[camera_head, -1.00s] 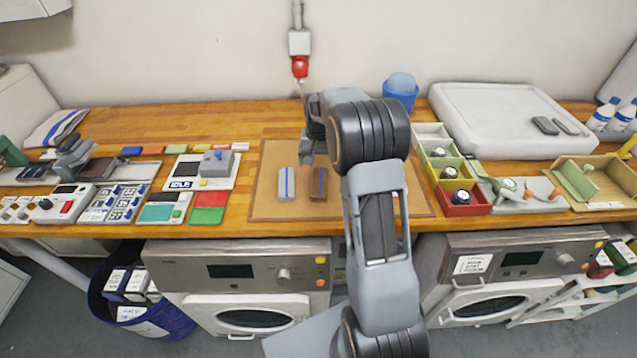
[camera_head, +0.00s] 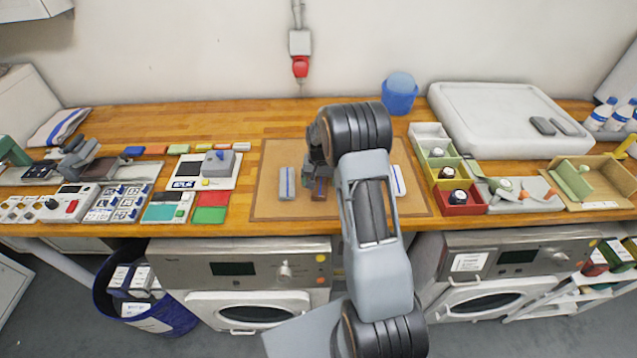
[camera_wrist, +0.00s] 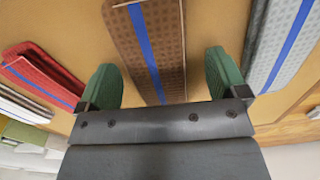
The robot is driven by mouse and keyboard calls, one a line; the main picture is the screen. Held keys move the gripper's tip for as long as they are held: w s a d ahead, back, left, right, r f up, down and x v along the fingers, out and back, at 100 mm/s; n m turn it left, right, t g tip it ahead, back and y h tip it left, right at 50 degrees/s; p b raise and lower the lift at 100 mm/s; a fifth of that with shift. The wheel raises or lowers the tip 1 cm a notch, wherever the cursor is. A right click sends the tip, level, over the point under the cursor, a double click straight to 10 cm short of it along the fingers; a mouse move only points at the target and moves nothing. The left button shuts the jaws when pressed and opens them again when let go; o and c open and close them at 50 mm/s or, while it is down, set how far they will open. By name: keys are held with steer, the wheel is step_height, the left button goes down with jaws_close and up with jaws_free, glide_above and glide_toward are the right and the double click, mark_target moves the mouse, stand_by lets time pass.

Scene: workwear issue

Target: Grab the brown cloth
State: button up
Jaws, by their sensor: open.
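The brown cloth (camera_head: 319,195) is a folded strip with a blue stripe, flat on the tan mat. In the head view my gripper covers its far part. In the wrist view the brown cloth (camera_wrist: 150,40) runs between my two green fingers, with space on both sides. My gripper (camera_wrist: 163,78) is open and empty, one finger to each side of the cloth. In the head view my gripper (camera_head: 318,178) is over the cloth; its exact height above the mat is hard to tell.
A grey cloth (camera_head: 287,184) with a blue stripe lies close to the left. A red cloth (camera_wrist: 45,75) shows on the other side in the wrist view. A white cloth (camera_head: 398,180) lies right of my arm. The tan mat (camera_head: 265,205) is bare at its left.

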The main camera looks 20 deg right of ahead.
steer(key=shift+c, duration=0.3)
steer(key=c, duration=0.9)
steer(key=shift+c, duration=0.2)
steer(key=shift+r, duration=0.15)
